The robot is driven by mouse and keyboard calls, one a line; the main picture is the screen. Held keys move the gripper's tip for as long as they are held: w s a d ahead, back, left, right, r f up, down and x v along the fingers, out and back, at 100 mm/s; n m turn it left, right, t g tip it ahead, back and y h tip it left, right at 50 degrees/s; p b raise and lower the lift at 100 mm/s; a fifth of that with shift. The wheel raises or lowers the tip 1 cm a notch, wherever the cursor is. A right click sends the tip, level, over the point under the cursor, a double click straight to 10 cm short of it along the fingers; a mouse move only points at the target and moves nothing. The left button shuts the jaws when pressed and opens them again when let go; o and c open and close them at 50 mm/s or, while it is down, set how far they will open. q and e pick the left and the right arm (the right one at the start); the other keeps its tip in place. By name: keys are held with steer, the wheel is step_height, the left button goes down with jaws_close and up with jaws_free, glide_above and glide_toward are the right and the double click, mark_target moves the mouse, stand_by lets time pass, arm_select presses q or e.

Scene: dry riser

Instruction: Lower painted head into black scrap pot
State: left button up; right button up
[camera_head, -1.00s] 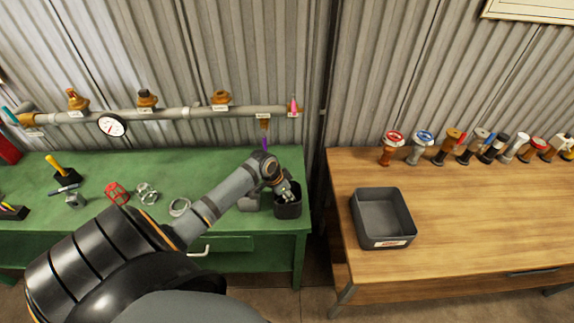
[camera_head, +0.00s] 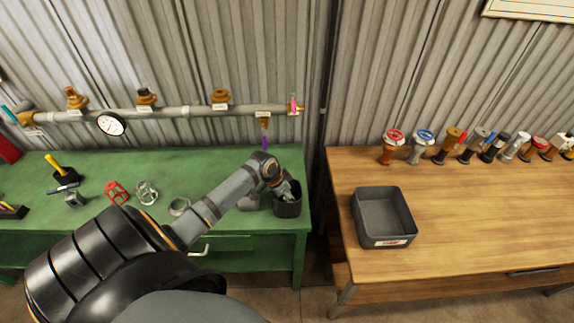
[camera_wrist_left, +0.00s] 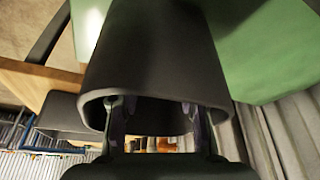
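The black scrap pot (camera_head: 288,207) stands at the right end of the green bench. My left gripper (camera_head: 287,188) reaches down into its mouth. In the left wrist view, the pot (camera_wrist_left: 155,60) fills the middle and its rim curves around the two fingers of my left gripper (camera_wrist_left: 155,115). The fingers are apart, but their tips are hidden in the dark inside of the pot. I cannot make out a painted head between them or in the pot. My right gripper is not in view.
A grey bin (camera_head: 383,217) sits on the wooden table (camera_head: 480,240), in front of a row of valves (camera_head: 462,146). A pipe (camera_head: 180,113) with a gauge (camera_head: 111,124) runs behind the green bench (camera_head: 120,225).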

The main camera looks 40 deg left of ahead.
arm_select(q)
steer(key=shift+o, duration=0.9)
steer(key=shift+a+r, duration=0.1)
steer(key=shift+r, duration=0.2)
steer(key=v, duration=1.1)
steer(key=shift+r, duration=0.2)
steer(key=shift+s, duration=0.15)
